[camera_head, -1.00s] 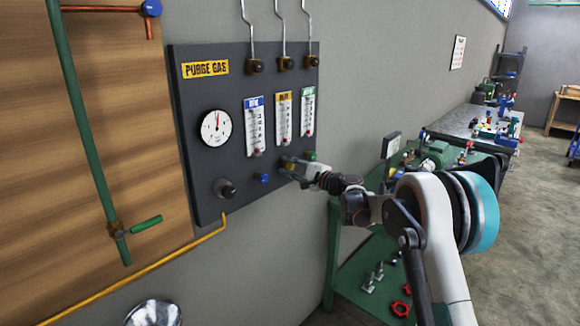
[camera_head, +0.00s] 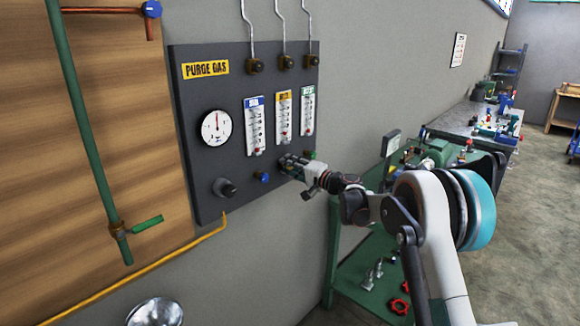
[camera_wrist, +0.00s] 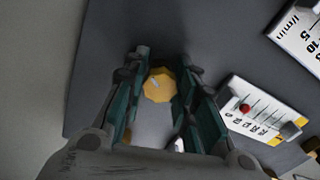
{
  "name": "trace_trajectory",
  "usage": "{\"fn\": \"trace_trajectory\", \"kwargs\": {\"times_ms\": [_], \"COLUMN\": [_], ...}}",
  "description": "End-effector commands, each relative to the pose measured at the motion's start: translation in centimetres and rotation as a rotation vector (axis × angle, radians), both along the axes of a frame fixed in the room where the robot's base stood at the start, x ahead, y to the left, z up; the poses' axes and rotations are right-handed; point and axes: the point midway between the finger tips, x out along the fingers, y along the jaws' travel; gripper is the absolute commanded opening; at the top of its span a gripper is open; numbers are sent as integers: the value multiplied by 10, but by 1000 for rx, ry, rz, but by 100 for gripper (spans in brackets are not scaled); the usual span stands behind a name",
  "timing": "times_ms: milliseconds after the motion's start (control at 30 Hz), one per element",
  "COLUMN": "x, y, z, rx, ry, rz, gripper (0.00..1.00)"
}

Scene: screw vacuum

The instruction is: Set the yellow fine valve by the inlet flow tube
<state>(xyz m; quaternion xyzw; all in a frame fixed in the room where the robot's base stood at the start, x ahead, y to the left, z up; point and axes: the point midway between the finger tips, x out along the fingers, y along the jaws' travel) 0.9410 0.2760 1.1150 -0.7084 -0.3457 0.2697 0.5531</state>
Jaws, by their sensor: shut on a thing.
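The yellow fine valve (camera_wrist: 157,86) shows in the wrist view as a faceted yellow knob on the dark panel. My gripper (camera_wrist: 163,92) is shut on it, with one finger on each side. In the head view my gripper (camera_head: 286,163) reaches the panel's lower right and hides the knob. The yellow-labelled flow tube (camera_head: 284,120) stands just above, between a blue-labelled tube (camera_head: 255,128) and a green-labelled tube (camera_head: 308,112). In the wrist view a flow tube with yellow ends and a red float (camera_wrist: 262,110) lies tilted right of my gripper.
A blue knob (camera_head: 262,177) sits left of my gripper and a green knob (camera_head: 310,155) close to its right. A round gauge (camera_head: 216,128) and black knob (camera_head: 224,188) are further left on the panel (camera_head: 194,150). A green bench (camera_head: 345,290) stands below right.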

Motion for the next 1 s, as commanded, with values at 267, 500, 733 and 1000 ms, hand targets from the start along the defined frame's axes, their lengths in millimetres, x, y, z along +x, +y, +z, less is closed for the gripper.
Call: {"fn": "trace_trajectory", "kwargs": {"times_ms": [267,500,733,1000], "x": [-1,-1,0,-7], "y": [1,0,0,-11], "z": [-2,-2,-1,0], "rx": [-7,-6,-5,-4], "ry": [-6,-5,-5,-4], "rz": [3,3,1,-1], "gripper": [2,46,47,47]}}
